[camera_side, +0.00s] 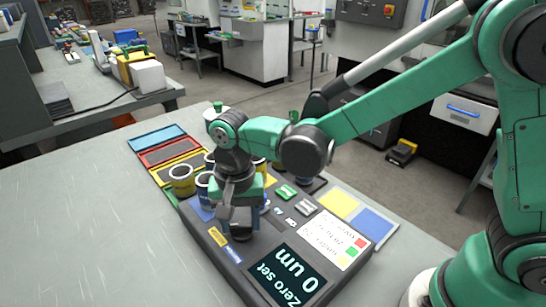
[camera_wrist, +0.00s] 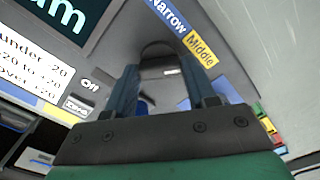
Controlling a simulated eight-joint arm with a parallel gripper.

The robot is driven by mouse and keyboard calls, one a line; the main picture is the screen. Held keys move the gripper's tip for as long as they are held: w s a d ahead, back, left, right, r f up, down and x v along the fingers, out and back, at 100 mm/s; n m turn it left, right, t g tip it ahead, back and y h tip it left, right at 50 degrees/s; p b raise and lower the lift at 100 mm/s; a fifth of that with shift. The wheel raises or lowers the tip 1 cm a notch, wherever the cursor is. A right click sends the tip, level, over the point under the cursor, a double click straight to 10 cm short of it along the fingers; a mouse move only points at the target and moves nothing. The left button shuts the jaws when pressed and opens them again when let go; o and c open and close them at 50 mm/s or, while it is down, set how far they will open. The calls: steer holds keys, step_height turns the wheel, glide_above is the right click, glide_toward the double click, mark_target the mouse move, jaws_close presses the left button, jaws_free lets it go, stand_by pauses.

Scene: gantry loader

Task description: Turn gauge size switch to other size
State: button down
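The gauge panel (camera_side: 208,247) is a grey box with a dark display reading "Zero set 0 um". My gripper (camera_side: 240,228) points down over its left part, near the yellow and blue size labels. In the wrist view a dark rounded switch knob (camera_wrist: 160,52) with a small white mark sits between the fingertips of my gripper (camera_wrist: 163,75). The fingers are apart, one on each side of it; whether they press on it is unclear. The blue "Narrow" label (camera_wrist: 166,14) and the yellow "Middle" label (camera_wrist: 201,49) lie just beyond the knob.
A white notice (camera_side: 332,240) and the display (camera_side: 285,280) are on the panel. Red (camera_side: 167,154), blue and yellow trays lie at the back left. The table's left part (camera_side: 90,230) is clear.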

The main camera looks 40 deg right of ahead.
mark_target(240, 224)
steer(key=shift+n, duration=0.3)
steer(key=n, duration=0.9)
steer(key=shift+n, duration=2.1)
steer(key=shift+c, duration=1.4)
jaws_free()
steer(key=shift+r, duration=0.1)
steer(key=shift+r, duration=2.75)
